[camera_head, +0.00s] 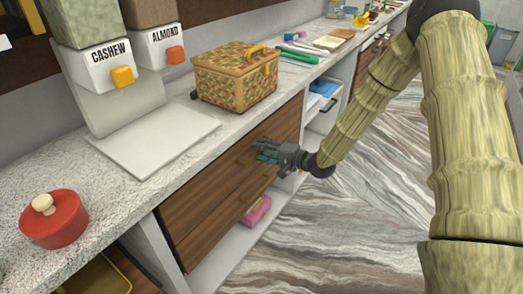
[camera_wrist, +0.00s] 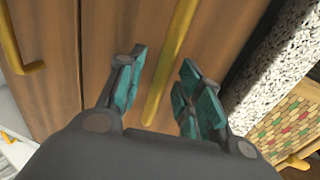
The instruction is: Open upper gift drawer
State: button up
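The upper drawer (camera_head: 218,183) is a brown wood front just under the counter, and it looks closed. Its gold bar handle (camera_wrist: 171,65) runs between my two fingers in the wrist view. My gripper (camera_head: 266,152) is at that handle in the head view, with teal finger pads. In the wrist view my gripper (camera_wrist: 163,96) is open, one finger on each side of the handle. I cannot tell whether the pads touch it. The lower drawer (camera_head: 215,218) also looks closed; its handle (camera_wrist: 14,48) lies left in the wrist view. My gripper partly hides the upper handle in the head view.
A patterned box (camera_head: 236,77) stands on the speckled counter (camera_head: 160,185) above the drawers. Cashew (camera_head: 100,66) and almond (camera_head: 160,46) dispensers and a red lidded pot (camera_head: 54,222) are further left. A pink item (camera_head: 256,211) lies on the open shelf below. The marbled floor (camera_head: 335,235) in front is clear.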

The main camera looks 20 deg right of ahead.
jog(key=shift+w+a, duration=0.25)
grip_shut()
